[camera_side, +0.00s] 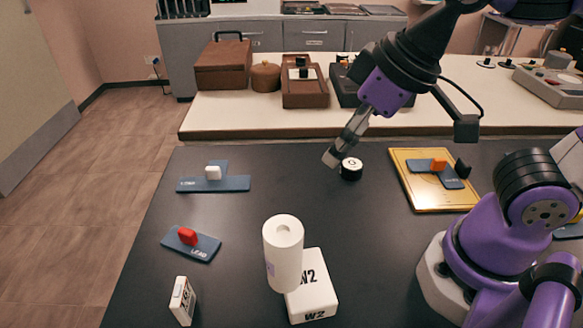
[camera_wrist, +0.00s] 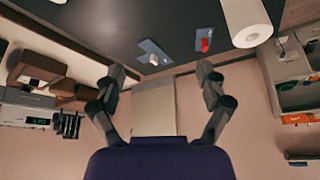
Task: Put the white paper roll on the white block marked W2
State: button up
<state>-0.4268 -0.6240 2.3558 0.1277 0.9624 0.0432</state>
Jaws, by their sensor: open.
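The white paper roll (camera_side: 283,257) stands upright near the front middle of the dark table in the side view. It also shows at the top right of the wrist view (camera_wrist: 246,22). The white block marked W2 (camera_side: 318,294) lies at its right, partly hidden behind the roll. I cannot tell whether the roll rests on the block's edge or stands beside it. My gripper (camera_side: 335,158) is open and empty, above and well behind the roll, near a small black and white round piece (camera_side: 351,169). Both spread fingers show in the wrist view (camera_wrist: 160,72).
Blue plates hold a white piece (camera_side: 213,173) and a red piece (camera_side: 187,236) at the left. A small white box (camera_side: 182,301) stands front left. A yellow tray (camera_side: 425,201) lies right. A pale counter behind holds brown boxes (camera_side: 222,65). The table's middle is mostly clear.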

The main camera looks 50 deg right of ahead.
jog(key=d+f+m+h, duration=0.1)
jog(key=d+m, duration=0.2)
jog(key=d, duration=0.4)
jog(key=shift+s+f+t, duration=0.25)
jog(key=shift+f+t, duration=0.05)
jog(key=shift+f, duration=0.05)
jog(key=shift+d, duration=0.1)
jog(key=shift+o, duration=0.5)
